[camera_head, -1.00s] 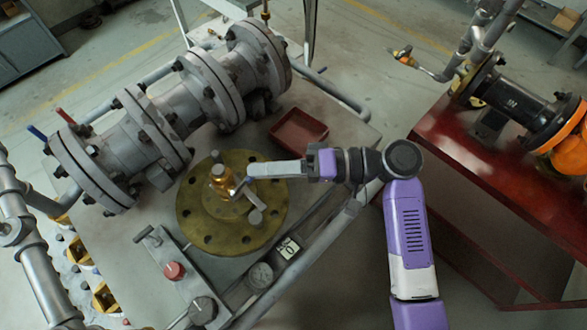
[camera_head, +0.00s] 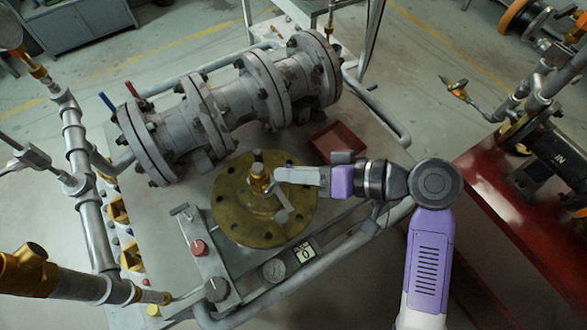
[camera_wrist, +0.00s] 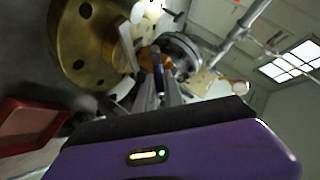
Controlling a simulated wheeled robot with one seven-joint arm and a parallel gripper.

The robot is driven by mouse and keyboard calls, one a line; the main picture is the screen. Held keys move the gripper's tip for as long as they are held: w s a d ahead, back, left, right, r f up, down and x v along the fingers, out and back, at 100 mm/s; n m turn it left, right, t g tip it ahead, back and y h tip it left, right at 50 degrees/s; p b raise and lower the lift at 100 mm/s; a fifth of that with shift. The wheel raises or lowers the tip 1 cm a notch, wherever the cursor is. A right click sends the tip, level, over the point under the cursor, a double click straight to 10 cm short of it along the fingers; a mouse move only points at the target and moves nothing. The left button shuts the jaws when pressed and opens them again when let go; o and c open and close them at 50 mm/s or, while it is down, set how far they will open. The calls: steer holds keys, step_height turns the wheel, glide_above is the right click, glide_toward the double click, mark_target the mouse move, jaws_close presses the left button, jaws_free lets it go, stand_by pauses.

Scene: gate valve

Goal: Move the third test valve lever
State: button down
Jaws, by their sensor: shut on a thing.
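A small brass valve (camera_head: 258,178) stands in the middle of a round brass flange (camera_head: 232,212) on the grey bench. A grey metal arm with a rounded end (camera_head: 284,207) shows beside it. My gripper (camera_head: 277,174) reaches in from the right and is shut at this valve. In the wrist view, its fingers (camera_wrist: 158,92) close on a thin dark blue lever (camera_wrist: 158,78). The fingers hide part of the lever, so how far it is turned cannot be told. The brass flange also shows at the upper left of the wrist view (camera_wrist: 75,45).
A large grey flanged pipe (camera_head: 225,108) lies behind the flange, with a red lever (camera_head: 132,90) and a blue lever (camera_head: 107,102) at its left. A red tray (camera_head: 338,142) sits behind my gripper. A control panel (camera_head: 205,262) is in front. A red stand (camera_head: 500,200) is at right.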

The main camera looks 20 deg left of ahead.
steer(key=c, duration=1.4)
jaws_free()
steer(key=shift+c, duration=0.2)
steer(key=b+v, duration=0.1)
steer(key=v, duration=0.6)
steer(key=shift+d, duration=0.35)
steer(key=shift+r, duration=0.15)
